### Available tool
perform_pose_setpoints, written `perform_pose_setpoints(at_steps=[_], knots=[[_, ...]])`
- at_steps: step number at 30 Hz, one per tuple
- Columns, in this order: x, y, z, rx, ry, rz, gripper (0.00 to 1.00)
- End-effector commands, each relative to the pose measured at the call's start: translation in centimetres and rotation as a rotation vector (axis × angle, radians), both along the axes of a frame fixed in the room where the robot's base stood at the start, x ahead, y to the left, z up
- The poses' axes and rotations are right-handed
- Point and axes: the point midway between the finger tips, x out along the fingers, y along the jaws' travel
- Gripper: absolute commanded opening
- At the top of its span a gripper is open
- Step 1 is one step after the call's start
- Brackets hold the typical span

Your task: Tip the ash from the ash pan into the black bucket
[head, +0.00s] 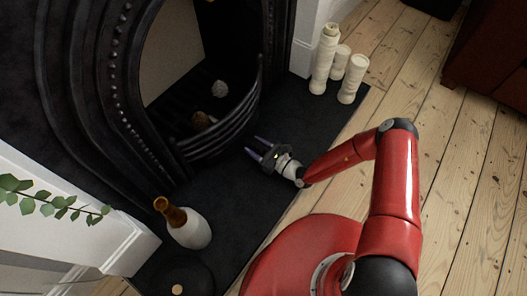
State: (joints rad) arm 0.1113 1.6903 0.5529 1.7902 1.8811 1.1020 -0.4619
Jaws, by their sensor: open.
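My gripper (252,146) is open and empty, its two fingers pointing left toward the curved bars of the black fireplace grate (222,128). It is over the dark hearth slab, apart from the grate. I cannot make out the ash pan or any ash; the space under the grate is too dark. A dark round object (190,273) with a small tan knob or grip is at the bottom left of the hearth, partly cut off by the frame; I cannot tell whether it is the black bucket.
A white and amber vase (189,229) stands on the hearth (225,200) at the lower left. Several cream pillar candles (338,65) stand at its far right end. A dark red cabinet (490,60) is at upper right. The floorboards (450,150) between are clear.

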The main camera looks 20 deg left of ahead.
Motion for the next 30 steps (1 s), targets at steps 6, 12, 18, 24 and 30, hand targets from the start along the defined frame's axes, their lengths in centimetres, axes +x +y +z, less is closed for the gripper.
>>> perform_pose_setpoints(at_steps=[6,12,18,24,30], knots=[[0.15,0.47,0.03,0.0,0.0,0.0,0.45],[0.14,0.44,0.03,0.0,0.0,0.0,0.38],[0.12,0.43,0.03,0.0,0.0,0.0,0.12],[0.12,0.42,0.02,0.0,0.0,0.0,0.0],[0.14,0.35,0.01,0.0,0.0,0.0,0.0]])
